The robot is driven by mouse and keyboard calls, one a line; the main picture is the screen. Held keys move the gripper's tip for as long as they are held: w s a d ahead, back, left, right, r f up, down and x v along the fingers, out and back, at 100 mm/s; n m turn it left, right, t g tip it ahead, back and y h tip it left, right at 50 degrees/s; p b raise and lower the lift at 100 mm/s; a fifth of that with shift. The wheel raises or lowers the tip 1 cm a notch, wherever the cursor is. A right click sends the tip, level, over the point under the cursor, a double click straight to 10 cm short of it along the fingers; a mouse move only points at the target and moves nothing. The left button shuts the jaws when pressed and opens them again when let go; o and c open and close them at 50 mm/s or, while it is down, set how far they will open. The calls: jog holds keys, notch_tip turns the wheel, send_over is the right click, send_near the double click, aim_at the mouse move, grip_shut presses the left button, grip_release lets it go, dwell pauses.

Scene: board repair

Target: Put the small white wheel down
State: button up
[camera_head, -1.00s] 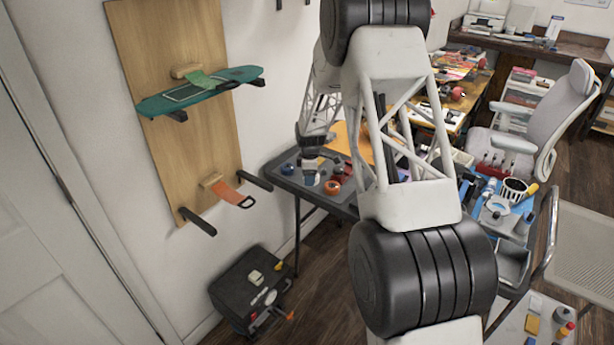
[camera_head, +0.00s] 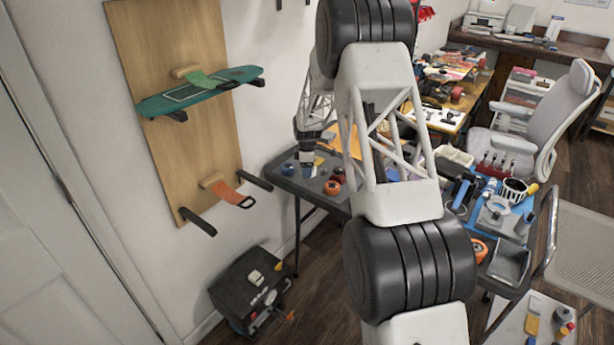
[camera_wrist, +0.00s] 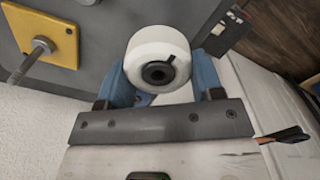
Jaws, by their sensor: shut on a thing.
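The small white wheel (camera_wrist: 157,57) has a dark hub. In the wrist view it sits between the two blue fingers of my gripper (camera_wrist: 158,84), which is shut on it. In the head view my gripper (camera_head: 307,168) is over the left part of the dark grey table (camera_head: 285,184), and I cannot make out the white wheel there. In the wrist view a grey surface lies behind the wheel; I cannot tell whether the wheel touches it.
On the table, a blue wheel (camera_head: 287,169) stands left of my gripper and orange wheels (camera_head: 332,187) stand to its right. A yellow plate with a bolt (camera_wrist: 45,45) shows in the wrist view.

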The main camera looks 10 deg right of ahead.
jog(key=shift+f, duration=1.7)
jog(key=shift+f, duration=0.15)
jog(key=o, duration=1)
jog(key=shift+c, duration=0.2)
notch_tip(320, 180, up, 12)
jog(key=shift+r, duration=0.1)
jog(key=shift+r, duration=0.1)
